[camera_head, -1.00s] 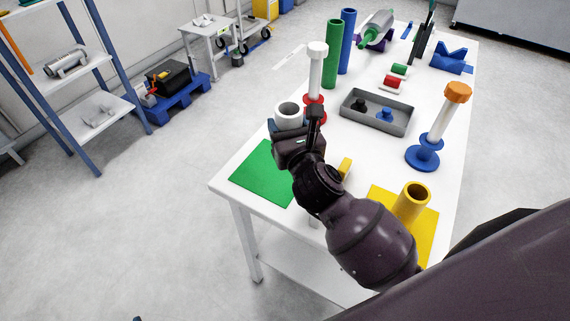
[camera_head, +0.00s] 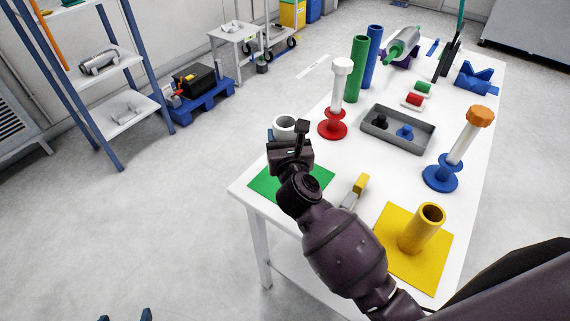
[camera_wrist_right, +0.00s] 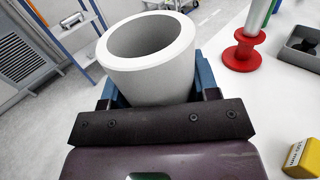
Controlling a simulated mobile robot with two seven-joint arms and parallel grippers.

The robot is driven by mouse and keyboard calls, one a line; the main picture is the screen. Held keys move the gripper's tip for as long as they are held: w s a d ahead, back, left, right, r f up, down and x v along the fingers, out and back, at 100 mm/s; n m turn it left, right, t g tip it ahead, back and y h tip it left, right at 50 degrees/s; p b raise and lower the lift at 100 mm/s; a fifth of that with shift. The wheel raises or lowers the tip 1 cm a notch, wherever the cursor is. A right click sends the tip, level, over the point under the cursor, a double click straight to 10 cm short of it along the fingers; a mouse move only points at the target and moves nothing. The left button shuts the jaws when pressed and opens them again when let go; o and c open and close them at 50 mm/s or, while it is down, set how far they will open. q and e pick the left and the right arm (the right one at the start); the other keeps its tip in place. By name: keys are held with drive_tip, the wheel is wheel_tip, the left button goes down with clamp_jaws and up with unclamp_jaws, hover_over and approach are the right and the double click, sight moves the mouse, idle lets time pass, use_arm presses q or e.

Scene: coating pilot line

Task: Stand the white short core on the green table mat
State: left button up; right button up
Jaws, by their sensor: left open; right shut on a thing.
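The white short core (camera_head: 276,125) is a thick hollow tube, open end up, held roughly upright. My right gripper (camera_head: 288,138) is shut on it; in the right wrist view the core (camera_wrist_right: 160,80) sits between blue finger pads. The green table mat (camera_head: 264,184) lies at the table's near left corner, partly hidden by my right gripper and arm. The core appears at the mat's far side; its lower end is hidden, so I cannot tell whether it touches anything. My left gripper (camera_head: 127,316) shows only as two separated blue fingertips at the bottom edge, open and away from the table.
A red spindle stand (camera_head: 332,127) is right of the core. A yellow block (camera_head: 361,184), a grey tray (camera_head: 414,138), a blue stand (camera_head: 440,175) and a yellow tube (camera_head: 420,232) on a yellow mat (camera_head: 398,262) occupy the table. Green and blue tubes stand behind.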

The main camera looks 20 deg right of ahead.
wheel_tip(320, 180, down, 8)
drive_tip(key=b, duration=0.2)
drive_tip(key=shift+f+b, duration=0.2)
drive_tip(key=shift+b, duration=0.2)
use_arm(q)
drive_tip(key=f, duration=0.2)
drive_tip(key=s+f, duration=0.1)
drive_tip(key=f, duration=0.1)
drive_tip(key=shift+s+f, duration=0.1)
drive_tip(key=shift+f, duration=0.1)
use_arm(e)
drive_tip(key=shift+r, duration=0.1)
use_arm(q)
drive_tip(key=shift+f, duration=0.1)
use_arm(e)
drive_tip(key=shift+f, duration=0.3)
drive_tip(key=o, duration=0.9)
drive_tip(key=shift+r, duration=0.1)
use_arm(q)
drive_tip(key=shift+w, duration=0.3)
use_arm(e)
drive_tip(key=shift+o, duration=0.2)
